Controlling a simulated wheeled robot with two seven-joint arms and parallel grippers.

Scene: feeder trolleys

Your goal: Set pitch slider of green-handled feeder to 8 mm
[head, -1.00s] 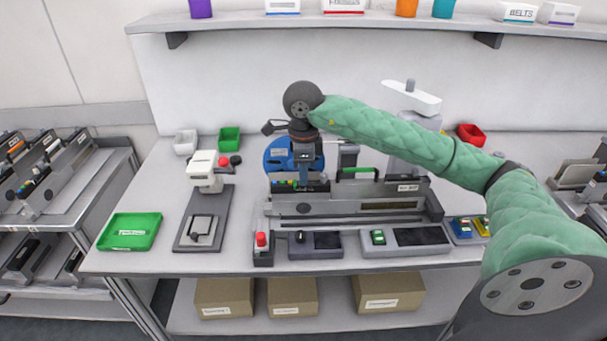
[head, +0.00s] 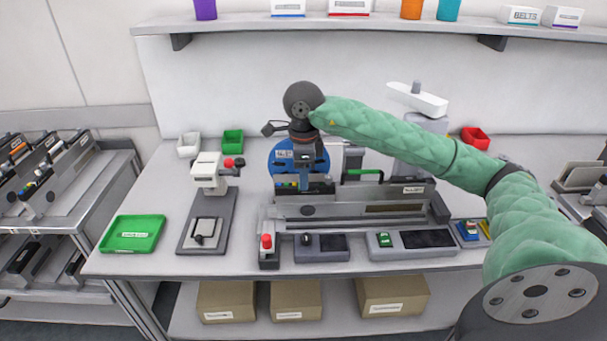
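The green-handled feeder (head: 350,210) lies lengthwise in the grey bench fixture, with its green handle (head: 362,172) on top. A blue reel (head: 284,155) stands behind its left end. Small coloured marks (head: 288,184) in green, yellow and red show at that end. My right gripper (head: 304,184) points down there, in front of the reel and close beside the marks. Its fingers are small and dark, and I cannot tell whether they are open or touch anything. The pitch slider and its setting are too small to make out. My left gripper is not in view.
A green tray (head: 132,234) and a white press-like device (head: 209,175) stand left of the feeder. A red-button box (head: 268,252) and a dark-screened unit (head: 426,239) line the front. A shelf (head: 340,22) runs above. Another trolley (head: 60,195) stands left.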

